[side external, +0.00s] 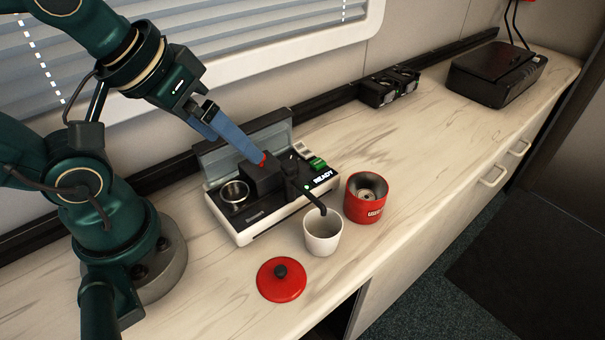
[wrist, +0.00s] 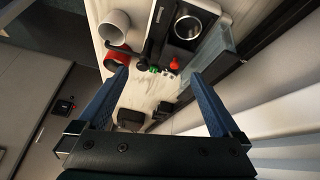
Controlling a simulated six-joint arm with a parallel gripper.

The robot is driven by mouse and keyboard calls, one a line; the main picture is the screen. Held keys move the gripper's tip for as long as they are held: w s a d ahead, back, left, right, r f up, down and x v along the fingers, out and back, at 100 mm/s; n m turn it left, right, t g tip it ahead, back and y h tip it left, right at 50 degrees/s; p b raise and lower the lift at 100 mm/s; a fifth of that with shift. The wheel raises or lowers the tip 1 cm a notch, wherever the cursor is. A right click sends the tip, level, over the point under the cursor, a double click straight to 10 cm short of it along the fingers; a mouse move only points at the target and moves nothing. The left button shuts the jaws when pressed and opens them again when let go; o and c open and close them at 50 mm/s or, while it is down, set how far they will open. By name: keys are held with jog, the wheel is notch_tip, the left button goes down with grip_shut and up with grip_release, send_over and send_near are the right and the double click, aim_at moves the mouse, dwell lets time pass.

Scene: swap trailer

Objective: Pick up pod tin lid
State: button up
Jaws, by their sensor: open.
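The red lid with a black knob (side external: 281,284) lies flat on the counter, in front of the white cup, in the side view. I do not see it in the wrist view. The red tin (side external: 362,210) stands open to the right of the cup; it also shows in part in the wrist view (wrist: 110,62). My gripper (side external: 258,157) is over the coffee machine, behind and left of the lid and well apart from it. In the wrist view my gripper (wrist: 156,75) has its blue fingers wide apart with nothing held between them.
The coffee machine (side external: 255,218) has a raised clear cover, a metal cup (side external: 235,194) and a black arm reaching over the white cup (side external: 322,238). A black box (side external: 495,75) and a twin black unit (side external: 388,86) stand farther back. The counter around the lid is clear.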

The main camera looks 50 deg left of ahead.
jog(key=n, duration=0.2)
jog(key=n+g, duration=0.4)
jog(key=g, duration=0.2)
send_over(280, 269)
notch_tip(280, 269, down, 11)
jog(key=shift+r, duration=0.1)
jog(key=shift+f, duration=2.55)
jog(key=shift+c, duration=0.3)
jog(key=c, duration=1.3)
jog(key=shift+c, duration=0.2)
